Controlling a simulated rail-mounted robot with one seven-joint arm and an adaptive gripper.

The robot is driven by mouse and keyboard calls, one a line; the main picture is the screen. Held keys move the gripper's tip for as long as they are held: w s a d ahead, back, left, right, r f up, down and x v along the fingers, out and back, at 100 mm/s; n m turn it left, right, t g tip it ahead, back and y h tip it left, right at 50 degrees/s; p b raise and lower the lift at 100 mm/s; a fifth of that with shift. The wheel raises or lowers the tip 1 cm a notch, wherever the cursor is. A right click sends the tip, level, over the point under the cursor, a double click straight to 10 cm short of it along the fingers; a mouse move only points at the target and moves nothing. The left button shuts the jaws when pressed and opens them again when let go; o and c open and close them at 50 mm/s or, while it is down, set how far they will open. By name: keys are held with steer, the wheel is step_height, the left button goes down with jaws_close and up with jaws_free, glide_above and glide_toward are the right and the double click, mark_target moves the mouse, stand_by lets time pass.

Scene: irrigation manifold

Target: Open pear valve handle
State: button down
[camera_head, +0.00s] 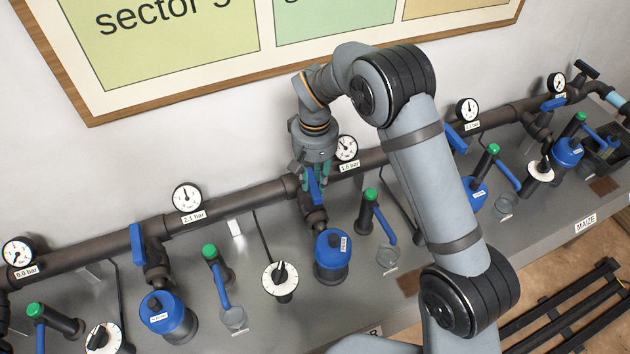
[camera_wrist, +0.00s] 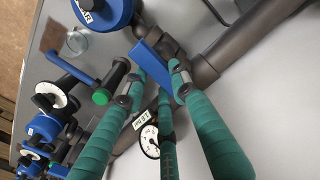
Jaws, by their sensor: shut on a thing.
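The pear valve handle (camera_head: 315,188) is a flat blue lever on a dark branch stub just below the main pipe, at mid-picture in the head view. In the wrist view the blue handle (camera_wrist: 157,66) lies between my teal fingertips. My gripper (camera_head: 312,172) points down from above and is shut on this handle; it also shows in the wrist view (camera_wrist: 160,76). Below the valve stands a blue-capped filter (camera_head: 332,250); its label in the wrist view (camera_wrist: 88,9) is partly cut off and ends in "AR". My fingers cover part of the handle in the head view.
The dark main pipe (camera_head: 245,200) runs along the wall behind. A pressure gauge (camera_head: 346,148) sits close right of my gripper. Another blue valve handle (camera_head: 137,244) is to the left. A green-topped post (camera_head: 370,205) with a blue lever and a white dial (camera_head: 279,280) stand nearby.

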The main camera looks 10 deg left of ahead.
mark_target(315, 182)
steer(key=shift+n, duration=0.8)
steer(key=c, duration=1.4)
jaws_free()
steer(key=shift+r, duration=0.1)
step_height(315, 182, up, 12)
steer(key=shift+f, duration=0.1)
